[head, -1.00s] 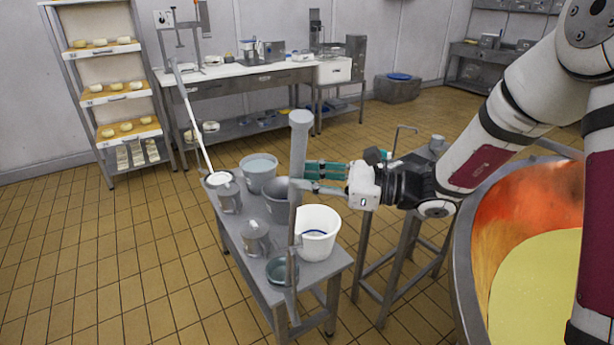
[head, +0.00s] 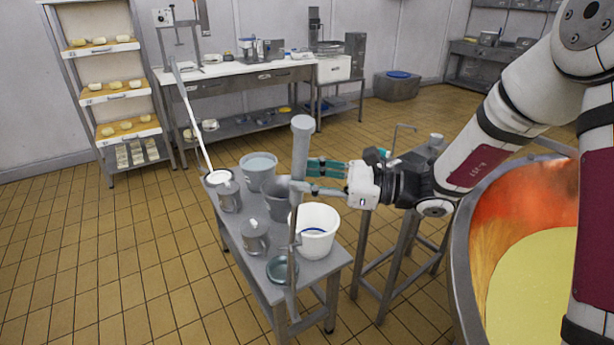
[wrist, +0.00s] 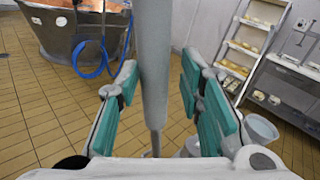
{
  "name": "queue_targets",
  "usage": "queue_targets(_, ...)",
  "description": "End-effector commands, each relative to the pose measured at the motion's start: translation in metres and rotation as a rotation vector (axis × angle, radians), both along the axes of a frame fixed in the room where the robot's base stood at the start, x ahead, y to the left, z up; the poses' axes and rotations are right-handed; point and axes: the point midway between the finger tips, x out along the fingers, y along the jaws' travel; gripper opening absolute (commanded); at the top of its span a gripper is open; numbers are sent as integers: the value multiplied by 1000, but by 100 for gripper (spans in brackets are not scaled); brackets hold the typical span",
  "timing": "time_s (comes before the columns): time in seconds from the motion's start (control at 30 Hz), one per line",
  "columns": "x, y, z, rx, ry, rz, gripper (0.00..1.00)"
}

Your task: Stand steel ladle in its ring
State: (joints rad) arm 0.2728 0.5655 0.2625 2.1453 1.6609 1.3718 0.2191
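An upright grey shaft (head: 301,145), which I take to be the steel ladle's handle, has a thick upper part and a thin lower part. The thick part also fills the middle of the wrist view (wrist: 153,60). My gripper (head: 312,177) is level with it, its teal-padded fingers on either side. In the wrist view the gripper (wrist: 158,95) looks open, with a gap at the shaft's right. The thin lower part runs down past the near table edge beside a dark round dish (head: 282,269). I cannot make out the ring or the ladle's bowl.
The grey table (head: 240,235) holds a white bucket (head: 316,240), grey pails and jugs (head: 254,238). A long white-handled tool (head: 195,125) leans at its far left. A copper vat (head: 465,250) stands at the right. Floor to the left is clear.

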Motion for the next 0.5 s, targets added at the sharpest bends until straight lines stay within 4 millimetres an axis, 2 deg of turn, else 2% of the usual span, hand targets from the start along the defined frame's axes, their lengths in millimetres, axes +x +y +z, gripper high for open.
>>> queue_targets(0.33,0,-1,-1,-2,1,0,46)
queue_targets(0.5,-2,-14,0,-1,1,-3,46)
